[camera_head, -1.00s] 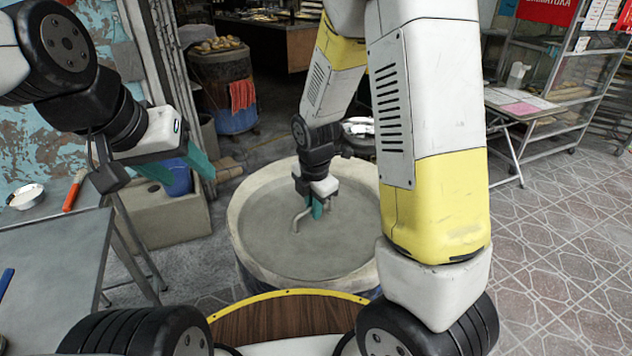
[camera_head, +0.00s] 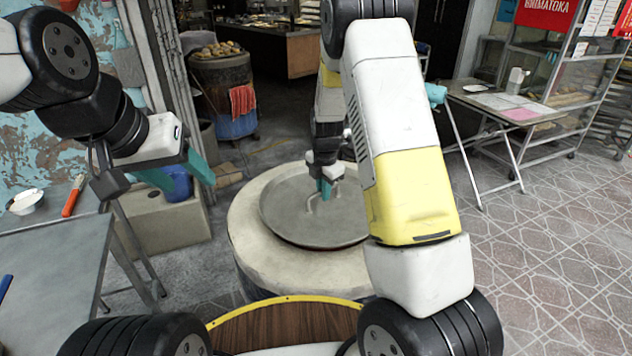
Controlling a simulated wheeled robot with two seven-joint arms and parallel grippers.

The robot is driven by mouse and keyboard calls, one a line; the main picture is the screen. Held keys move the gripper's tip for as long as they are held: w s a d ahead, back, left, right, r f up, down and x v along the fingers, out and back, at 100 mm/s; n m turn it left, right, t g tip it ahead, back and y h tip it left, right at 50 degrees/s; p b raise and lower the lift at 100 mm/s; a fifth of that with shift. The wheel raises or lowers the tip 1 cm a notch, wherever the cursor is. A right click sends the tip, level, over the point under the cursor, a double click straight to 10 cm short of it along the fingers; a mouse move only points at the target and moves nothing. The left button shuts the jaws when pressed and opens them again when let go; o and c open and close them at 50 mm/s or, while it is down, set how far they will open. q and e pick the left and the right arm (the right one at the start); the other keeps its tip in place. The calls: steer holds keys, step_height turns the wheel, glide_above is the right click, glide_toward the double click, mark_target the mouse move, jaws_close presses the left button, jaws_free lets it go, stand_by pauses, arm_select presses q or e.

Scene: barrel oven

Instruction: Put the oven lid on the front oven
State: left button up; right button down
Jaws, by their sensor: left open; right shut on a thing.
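The oven lid (camera_head: 290,215) is a round grey disc with a bent metal handle (camera_head: 310,203). My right gripper (camera_head: 325,190) is shut on the handle from above. The lid lies roughly level over the top of the front oven (camera_head: 265,255), a round pale barrel with a broad rim. The lid is toward the far side, with more bare rim showing on the near side. I cannot tell if it touches the oven. My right arm hides the right side of both. My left gripper (camera_head: 184,170) is open and empty, left of the oven.
A grey table (camera_head: 45,255) at left holds a white bowl (camera_head: 26,202) and an orange-handled tool (camera_head: 73,196). A rear barrel (camera_head: 232,127) carries bread and a red cloth. A folding table (camera_head: 490,104) with papers stands at right. The tiled floor at right is clear.

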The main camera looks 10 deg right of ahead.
mark_target(324, 206)
steer(key=shift+f, duration=0.5)
steer(key=shift+f, duration=0.15)
steer(key=c, duration=1.5)
jaws_free()
steer(key=s+d+r+m+t+y, duration=0.1)
steer(key=s+r+m, duration=0.5)
steer(key=r, duration=0.6)
steer(key=s+r+m+t+y, duration=0.1)
steer(key=s+r+m, duration=0.55)
steer(key=r, duration=0.65)
steer(key=s+r+m+t, duration=0.2)
steer(key=s+r+m, duration=0.2)
steer(key=s+m, duration=0.7)
steer(key=shift+s+d+r, duration=0.15)
steer(key=shift+s+d, duration=0.1)
steer(key=shift+s, duration=3)
